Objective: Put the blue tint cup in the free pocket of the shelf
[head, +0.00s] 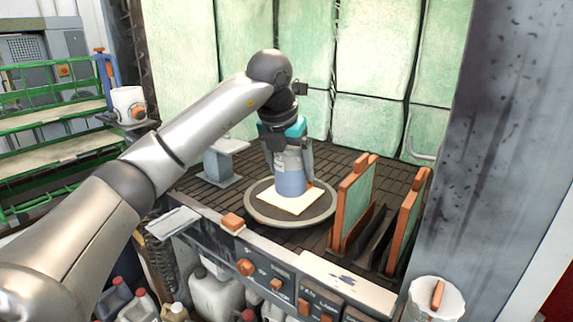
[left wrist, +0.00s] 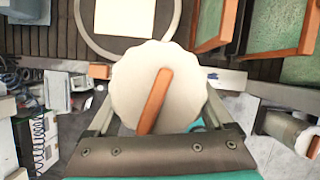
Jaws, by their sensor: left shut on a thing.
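The blue tint cup (head: 291,183) has a blue body and a pale upper part. My left gripper (head: 290,165) is shut around it, with a finger on each side. In the head view the cup is upright in front of the round turntable plate (head: 262,212) and its white square card (head: 290,203); I cannot tell if its base touches the card. In the left wrist view, the cup's white scalloped lid (left wrist: 135,75) with an orange bar fills the space between the fingers. I cannot make out a free shelf pocket for certain. My right gripper is not in view.
Green panels in orange frames (head: 352,205) stand upright right of the turntable. A control panel (head: 275,277) runs along the front edge. White cups with orange bars stand at the front right (head: 436,297) and at the left (head: 130,104), beside green racks (head: 50,125).

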